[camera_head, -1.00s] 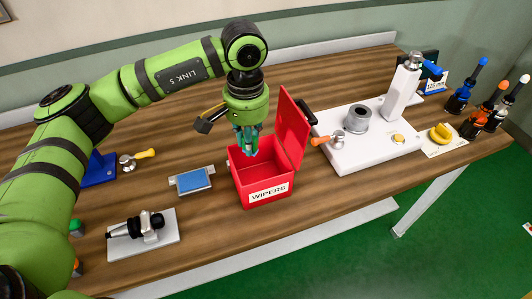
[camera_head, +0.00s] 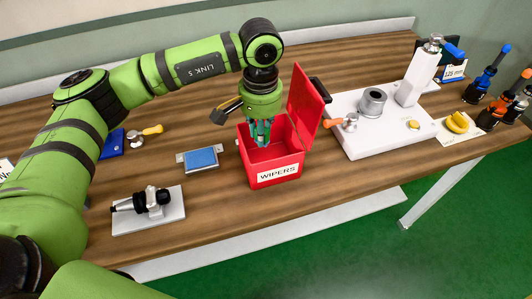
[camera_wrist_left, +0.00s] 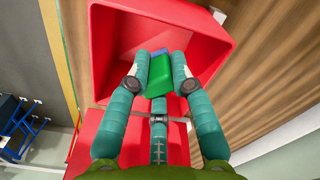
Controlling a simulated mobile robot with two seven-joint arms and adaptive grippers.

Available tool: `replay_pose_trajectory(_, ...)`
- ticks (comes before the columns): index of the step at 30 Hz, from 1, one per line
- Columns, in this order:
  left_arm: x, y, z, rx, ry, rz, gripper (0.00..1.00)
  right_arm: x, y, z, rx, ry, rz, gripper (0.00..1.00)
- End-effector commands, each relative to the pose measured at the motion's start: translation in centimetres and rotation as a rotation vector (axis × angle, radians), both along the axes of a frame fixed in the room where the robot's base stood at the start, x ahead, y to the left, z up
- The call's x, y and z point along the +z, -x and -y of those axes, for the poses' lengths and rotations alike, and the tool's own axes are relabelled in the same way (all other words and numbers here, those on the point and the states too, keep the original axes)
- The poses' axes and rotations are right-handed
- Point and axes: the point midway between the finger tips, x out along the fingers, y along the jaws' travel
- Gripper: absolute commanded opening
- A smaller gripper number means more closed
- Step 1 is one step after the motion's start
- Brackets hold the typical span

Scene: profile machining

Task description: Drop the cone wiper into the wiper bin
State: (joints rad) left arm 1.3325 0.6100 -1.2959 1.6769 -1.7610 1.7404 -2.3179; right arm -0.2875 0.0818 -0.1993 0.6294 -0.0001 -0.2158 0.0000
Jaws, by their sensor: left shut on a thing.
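The red wiper bin (camera_head: 274,178), labelled WIPERS, stands on the wooden bench with its lid open to the right. My left gripper (camera_head: 262,138) points down at the bin's opening, its fingertips at about rim height or a little inside. In the left wrist view its teal fingers (camera_wrist_left: 159,77) are shut on a green piece with a blue end, which I take to be the cone wiper (camera_wrist_left: 160,70). The piece is over the bin's mouth (camera_wrist_left: 222,42). In the head view the fingers hide it. My right gripper is not in view.
A blue pad (camera_head: 202,159) and a tool holder on a grey plate (camera_head: 150,222) lie left of the bin. A white base (camera_head: 370,143) with a grey ring and upright column stands to the right. Several toolholders (camera_head: 487,75) stand at the far right.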

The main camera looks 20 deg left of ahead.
Motion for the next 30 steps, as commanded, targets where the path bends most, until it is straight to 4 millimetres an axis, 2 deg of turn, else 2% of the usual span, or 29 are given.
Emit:
replay_pose_trajectory(2, 0.0, 0.0, 0.0, 0.000, 0.000, 0.000, 0.00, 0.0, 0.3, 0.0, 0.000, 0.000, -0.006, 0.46)
replay_pose_trajectory(3, 0.0, 0.0, 0.0, 0.000, 0.000, 0.000, 0.39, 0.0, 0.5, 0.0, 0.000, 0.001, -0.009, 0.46)
replay_pose_trajectory(4, 0.0, 0.0, 0.0, 0.000, 0.000, 0.000, 0.50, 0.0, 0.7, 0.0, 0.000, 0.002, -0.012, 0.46)
replay_pose_trajectory(11, 0.0, 0.0, 0.0, 0.000, 0.000, 0.000, 0.50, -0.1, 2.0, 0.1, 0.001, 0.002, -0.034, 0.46)
replay_pose_trajectory(17, 0.7, 0.0, 0.0, 0.001, 0.001, 0.002, 0.50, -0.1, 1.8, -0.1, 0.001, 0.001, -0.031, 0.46)
replay_pose_trajectory(20, 2.1, -0.1, 0.1, 0.000, 0.002, 0.004, 0.50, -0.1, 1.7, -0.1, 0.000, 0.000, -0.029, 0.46)
replay_pose_trajectory(30, 9.2, -0.1, 0.2, 0.000, 0.002, 0.005, 0.50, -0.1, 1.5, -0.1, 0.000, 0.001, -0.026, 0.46)
